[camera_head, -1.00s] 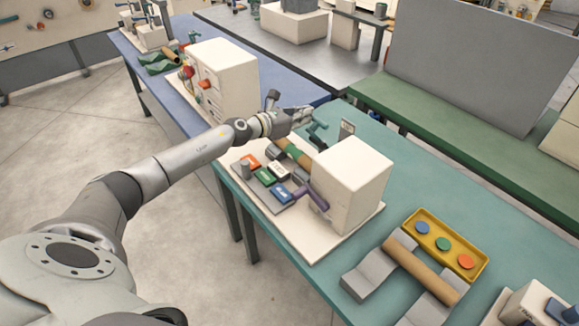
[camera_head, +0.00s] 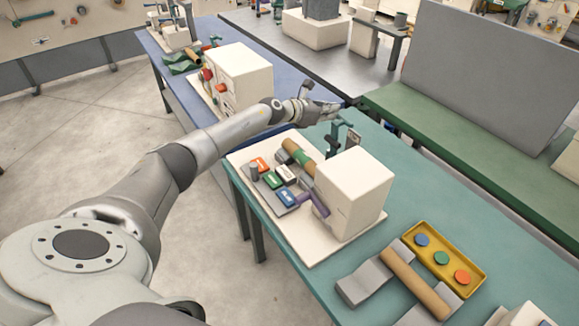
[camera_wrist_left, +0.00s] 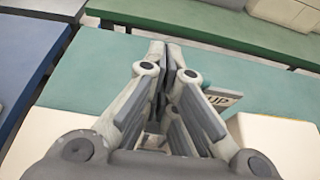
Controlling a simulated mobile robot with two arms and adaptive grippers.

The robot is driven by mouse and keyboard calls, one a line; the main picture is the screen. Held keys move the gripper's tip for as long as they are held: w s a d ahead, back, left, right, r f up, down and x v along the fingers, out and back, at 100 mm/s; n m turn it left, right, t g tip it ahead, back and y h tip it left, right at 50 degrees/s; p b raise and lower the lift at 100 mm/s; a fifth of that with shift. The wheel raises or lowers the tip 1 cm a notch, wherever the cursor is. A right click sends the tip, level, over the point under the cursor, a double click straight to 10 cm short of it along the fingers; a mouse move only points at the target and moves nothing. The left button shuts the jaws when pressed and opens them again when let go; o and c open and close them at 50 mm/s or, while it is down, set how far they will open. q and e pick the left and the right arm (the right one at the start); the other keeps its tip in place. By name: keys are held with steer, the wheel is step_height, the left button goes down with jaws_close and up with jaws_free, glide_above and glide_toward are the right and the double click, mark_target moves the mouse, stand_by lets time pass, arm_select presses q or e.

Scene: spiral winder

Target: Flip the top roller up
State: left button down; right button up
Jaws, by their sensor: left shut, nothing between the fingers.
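The winder stands on a cream base plate (camera_head: 310,253). A brown roller with a green band (camera_head: 299,153) lies along it. A green arm (camera_head: 335,135) stands upright at the roller's far end, beside a small grey sign (camera_head: 353,138). The sign reads "UP" in the left wrist view (camera_wrist_left: 222,99). My left gripper (camera_head: 333,107) is shut and empty, just above and behind the green arm; I cannot tell whether they touch. Its fingertips are together in the wrist view (camera_wrist_left: 166,52), where the gripper hides the green arm. My right gripper is not in view.
A white housing block (camera_head: 352,190) and several coloured labelled buttons (camera_head: 272,180) sit on the base plate. A yellow tray (camera_head: 473,287) with coloured discs and a separate tan roller (camera_head: 415,284) lie nearer.

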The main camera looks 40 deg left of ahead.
arm_select(q)
steer(key=shift+w+d+g, duration=0.25)
steer(key=shift+w+g, duration=0.15)
steer(key=shift+w, duration=0.1)
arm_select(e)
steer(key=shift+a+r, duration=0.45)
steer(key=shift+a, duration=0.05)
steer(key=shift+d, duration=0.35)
